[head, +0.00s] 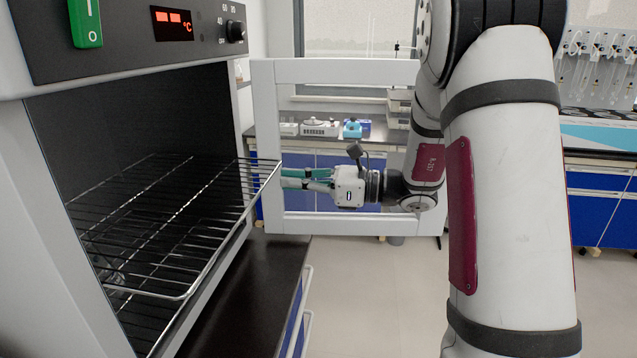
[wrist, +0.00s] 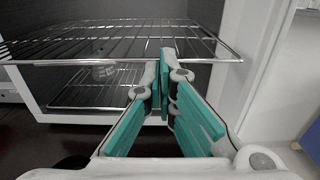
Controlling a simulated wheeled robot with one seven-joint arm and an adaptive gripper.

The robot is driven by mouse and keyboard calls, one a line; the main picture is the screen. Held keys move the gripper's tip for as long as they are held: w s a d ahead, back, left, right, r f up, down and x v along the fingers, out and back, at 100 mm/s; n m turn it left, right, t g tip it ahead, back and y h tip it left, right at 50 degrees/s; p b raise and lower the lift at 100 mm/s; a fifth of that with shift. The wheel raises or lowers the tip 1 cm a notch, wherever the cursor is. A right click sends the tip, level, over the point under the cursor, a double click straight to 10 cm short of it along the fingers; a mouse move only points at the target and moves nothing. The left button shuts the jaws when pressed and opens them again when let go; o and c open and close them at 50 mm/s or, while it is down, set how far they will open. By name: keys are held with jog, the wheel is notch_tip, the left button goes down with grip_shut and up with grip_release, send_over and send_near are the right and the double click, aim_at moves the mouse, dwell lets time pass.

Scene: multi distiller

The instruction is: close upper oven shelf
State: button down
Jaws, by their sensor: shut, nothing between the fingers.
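The upper oven shelf (head: 185,215) is a wire rack. In the head view it sticks out of the open oven, its front rail running from lower left to upper right. In the wrist view the shelf (wrist: 110,42) spans the upper part, with its front rail across the middle. My gripper (head: 284,178) has teal finger pads and is beside the far right end of the front rail, pointing at the oven. In the wrist view its fingertips (wrist: 162,62) are together and empty, overlapping the front rail. I cannot tell whether they touch it.
The oven door (head: 335,72), a white frame with a window, stands open behind my gripper. A lower rack (wrist: 95,93) sits below the upper shelf, with a clear glass object (wrist: 104,72) between. A dark bench top (head: 240,290) lies below the oven. The floor to the right is clear.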

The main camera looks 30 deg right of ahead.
aim_at(222, 175)
jog(key=shift+x, duration=0.95)
jog(key=b+x, duration=0.1)
jog(key=x, duration=1.1)
jog(key=shift+w+a, duration=0.25)
jog(key=shift+a, duration=0.2)
